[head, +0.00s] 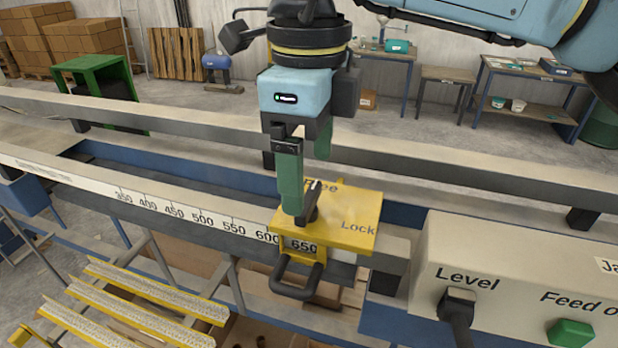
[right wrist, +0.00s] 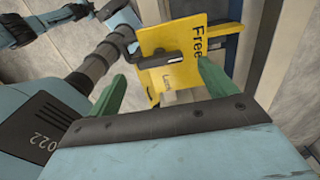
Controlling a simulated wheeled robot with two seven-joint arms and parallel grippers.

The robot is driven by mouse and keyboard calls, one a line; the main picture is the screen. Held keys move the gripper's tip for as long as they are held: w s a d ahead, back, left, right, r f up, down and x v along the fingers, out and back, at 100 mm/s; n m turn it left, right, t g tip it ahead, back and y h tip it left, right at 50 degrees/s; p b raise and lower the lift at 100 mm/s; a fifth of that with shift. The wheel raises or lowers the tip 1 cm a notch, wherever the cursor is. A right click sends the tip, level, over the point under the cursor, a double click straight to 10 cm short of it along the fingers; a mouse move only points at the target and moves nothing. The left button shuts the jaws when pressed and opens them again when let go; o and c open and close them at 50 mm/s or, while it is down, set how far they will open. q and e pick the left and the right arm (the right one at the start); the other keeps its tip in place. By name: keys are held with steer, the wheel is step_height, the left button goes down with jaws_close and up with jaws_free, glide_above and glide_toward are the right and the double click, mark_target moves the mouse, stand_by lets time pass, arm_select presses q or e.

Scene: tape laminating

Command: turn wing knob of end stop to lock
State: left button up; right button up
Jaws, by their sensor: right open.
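The end stop (head: 352,208) is a yellow plate on the ruled rail, near the 650 mark, with "Free" at its back edge and "Lock" at its right. Its dark wing knob (head: 309,207) stands on the plate, its pale-tipped end towards "Free". The end stop's plate (right wrist: 152,32) and knob (right wrist: 160,58) also show in the right wrist view. My right gripper (head: 308,184) is open, with green fingers pointing down. One finger is in front of the knob's left side; the other is farther back. Contact cannot be told. My left gripper is not in view.
A long rail (head: 420,162) runs behind the end stop. A control box (head: 505,275) with a lever and green button stands at the right. A black loop handle (head: 298,284) hangs below the plate. Yellow-edged slats (head: 140,303) lie at front left.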

mark_target(309, 196)
step_height(309, 196, down, 2)
steer(key=shift+s+f, duration=0.1)
steer(key=shift+f, duration=0.75)
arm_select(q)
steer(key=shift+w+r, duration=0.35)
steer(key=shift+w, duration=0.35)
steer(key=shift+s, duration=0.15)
